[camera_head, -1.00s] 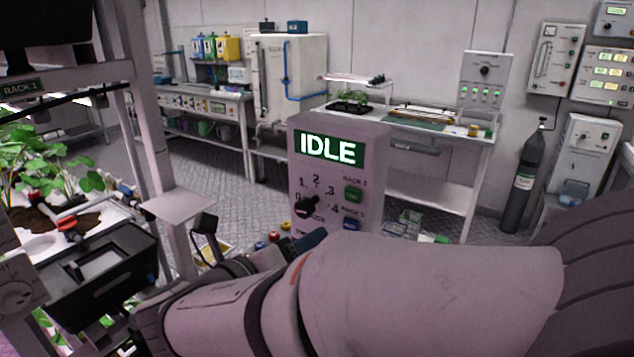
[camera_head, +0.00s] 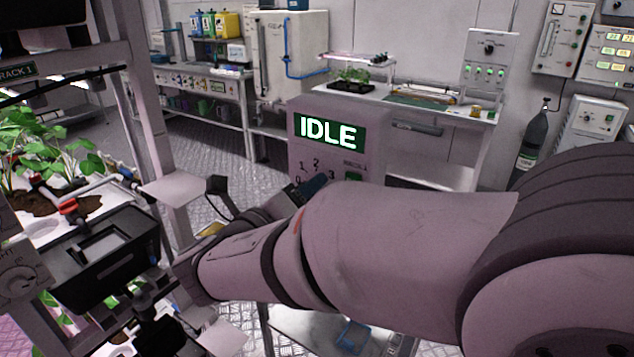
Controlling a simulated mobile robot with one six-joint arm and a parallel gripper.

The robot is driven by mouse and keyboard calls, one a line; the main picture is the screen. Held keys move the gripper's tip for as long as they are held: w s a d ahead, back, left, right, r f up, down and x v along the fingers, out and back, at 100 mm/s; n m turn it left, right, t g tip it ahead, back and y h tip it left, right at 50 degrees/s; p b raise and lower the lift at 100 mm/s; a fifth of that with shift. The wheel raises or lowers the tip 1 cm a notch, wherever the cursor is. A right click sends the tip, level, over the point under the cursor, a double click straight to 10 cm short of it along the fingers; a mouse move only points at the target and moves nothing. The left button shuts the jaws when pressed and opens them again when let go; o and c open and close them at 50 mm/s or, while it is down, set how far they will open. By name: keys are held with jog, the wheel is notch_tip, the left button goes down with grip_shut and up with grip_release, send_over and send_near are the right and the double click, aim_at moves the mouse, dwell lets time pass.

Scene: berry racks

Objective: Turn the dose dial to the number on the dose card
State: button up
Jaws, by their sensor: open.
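The pale control box (camera_head: 300,152) stands mid-view, with a lit screen (camera_head: 330,132) reading IDLE. Below the screen, the scale numbers (camera_head: 316,162) 1, 2 and 3 show. The dose dial's knob is hidden behind the dark tip of my gripper and my arm, so its setting cannot be read. My gripper (camera_head: 312,187) shows only partly, beyond my arm, overlapping the dial area. Whether it touches the knob cannot be told. I cannot pick out a dose card.
The plant rack (camera_head: 150,110) with a black tray box (camera_head: 100,250) is at left. A bench (camera_head: 440,110) with a plant tray stands behind the box, and a gas cylinder (camera_head: 532,145) at the right. My arm covers much of the lower right.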

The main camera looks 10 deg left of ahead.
jog(key=c, duration=1)
jog(key=shift+o, duration=0.2)
